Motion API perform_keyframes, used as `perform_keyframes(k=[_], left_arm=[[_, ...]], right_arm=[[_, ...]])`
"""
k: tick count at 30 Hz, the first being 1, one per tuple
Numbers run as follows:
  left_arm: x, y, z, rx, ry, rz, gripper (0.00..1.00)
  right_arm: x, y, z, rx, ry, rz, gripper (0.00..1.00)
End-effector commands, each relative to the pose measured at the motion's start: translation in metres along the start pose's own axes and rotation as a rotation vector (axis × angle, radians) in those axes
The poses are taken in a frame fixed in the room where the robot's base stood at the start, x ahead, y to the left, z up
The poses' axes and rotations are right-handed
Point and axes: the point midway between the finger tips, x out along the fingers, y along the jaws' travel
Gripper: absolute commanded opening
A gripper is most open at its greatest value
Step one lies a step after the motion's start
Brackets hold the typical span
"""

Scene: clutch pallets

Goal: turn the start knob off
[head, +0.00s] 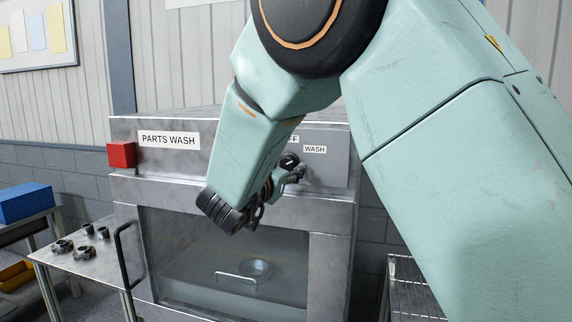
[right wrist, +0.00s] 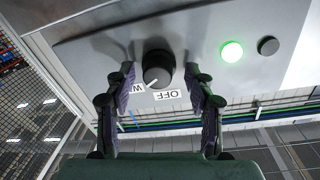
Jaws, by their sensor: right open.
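The start knob (right wrist: 157,66) is round and black, on the grey panel of the parts washer (head: 331,180). Its white mark points toward the WASH label (right wrist: 124,88), not the OFF label (right wrist: 160,96). In the head view the knob (head: 289,160) shows just beyond my right gripper (head: 284,176). In the right wrist view my right gripper (right wrist: 159,76) is open, with one finger on each side of the knob and gaps beside it. I cannot tell whether the fingertips reach past its face. My left gripper is not in view.
A lit green lamp (right wrist: 231,51) and a dark button (right wrist: 268,46) sit beside the knob. A red box (head: 121,155) is on the washer's left corner. A table (head: 92,262) with several dark metal parts stands left, and a wire rack (head: 412,287) right.

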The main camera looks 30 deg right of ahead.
Motion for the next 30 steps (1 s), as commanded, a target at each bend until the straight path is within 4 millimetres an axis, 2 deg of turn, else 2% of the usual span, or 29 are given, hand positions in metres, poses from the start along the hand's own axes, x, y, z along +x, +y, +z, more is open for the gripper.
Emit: perform_keyframes(k=[14, 30], left_arm=[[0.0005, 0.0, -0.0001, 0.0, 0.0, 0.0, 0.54], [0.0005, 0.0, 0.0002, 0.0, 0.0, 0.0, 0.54]], right_arm=[[-0.0029, 0.0004, -0.0002, 0.001, 0.0, 0.002, 0.53], [-0.001, 0.0001, -0.0002, 0.001, 0.0, 0.0, 0.07]])
